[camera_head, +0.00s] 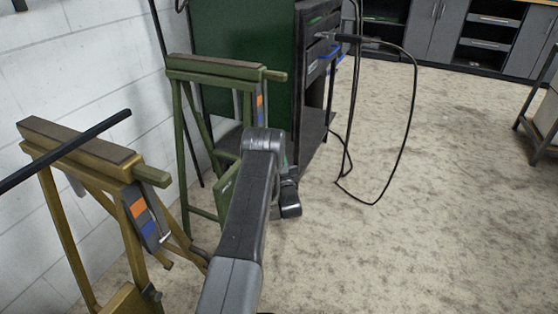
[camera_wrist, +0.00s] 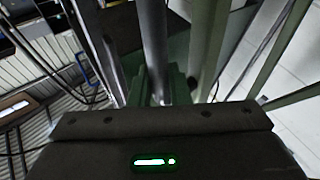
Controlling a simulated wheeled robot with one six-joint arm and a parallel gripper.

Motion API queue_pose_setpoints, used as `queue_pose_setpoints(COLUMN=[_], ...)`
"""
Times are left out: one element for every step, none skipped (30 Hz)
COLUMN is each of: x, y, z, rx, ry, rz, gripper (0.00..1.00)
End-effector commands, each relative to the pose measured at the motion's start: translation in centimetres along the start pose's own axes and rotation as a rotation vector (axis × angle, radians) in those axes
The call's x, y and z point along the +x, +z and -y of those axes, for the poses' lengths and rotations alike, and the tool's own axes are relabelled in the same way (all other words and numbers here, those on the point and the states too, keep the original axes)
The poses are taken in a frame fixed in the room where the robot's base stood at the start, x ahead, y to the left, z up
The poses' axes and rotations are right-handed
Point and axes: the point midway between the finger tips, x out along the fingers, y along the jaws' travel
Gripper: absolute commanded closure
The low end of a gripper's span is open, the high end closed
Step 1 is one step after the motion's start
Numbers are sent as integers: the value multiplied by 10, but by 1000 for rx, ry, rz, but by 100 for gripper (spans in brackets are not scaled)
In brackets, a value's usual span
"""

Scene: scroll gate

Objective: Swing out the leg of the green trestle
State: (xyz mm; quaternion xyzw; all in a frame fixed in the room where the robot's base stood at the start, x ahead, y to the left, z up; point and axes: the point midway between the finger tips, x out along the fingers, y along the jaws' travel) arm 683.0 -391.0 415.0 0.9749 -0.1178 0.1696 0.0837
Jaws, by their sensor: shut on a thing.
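The green trestle (camera_head: 215,69) stands upright against the white wall in the head view, with a dark-topped beam and splayed green legs. Its lower right part is hidden behind my arm. In the wrist view, green legs (camera_wrist: 207,45) of the trestle rise close in front of my gripper (camera_wrist: 160,98). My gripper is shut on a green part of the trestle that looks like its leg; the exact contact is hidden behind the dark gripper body. In the head view my arm covers the grip.
A yellow-brown trestle (camera_head: 75,150) stands at the near left, with a dark bar crossing over it. A dark cart (camera_head: 312,90) with a hanging black cable (camera_head: 412,110) stands behind. Grey cabinets (camera_head: 435,28) line the back. The floor (camera_head: 430,220) at right is clear.

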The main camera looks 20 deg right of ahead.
Motion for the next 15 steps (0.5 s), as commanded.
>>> queue_pose_setpoints(x=[4,4,4,4,3,3,3,3,2,2,2,2,1,0,-3], y=[-3,-3,-4,-3,-3,-3,-3,-3,-2,-2,-2,-2,-2,-2,-2], z=[-3,-3,-3,-3,-3,-3,-3,-2,-2,-2,-2,-2,-2,-2,-2], rx=[-6,-6,-6,-6,-5,-5,-4,-4,-4,-3,-3,-3,-3,-2,-2], ry=[4,4,4,4,4,4,3,3,3,3,3,3,3,3,3], rz=[-7,-7,-7,-7,-6,-6,-5,-5,-5,-4,-4,-4,-3,-2,-2], gripper=[100,78,70,64,64,64,64,64,64,64,64,64,64,64,64])
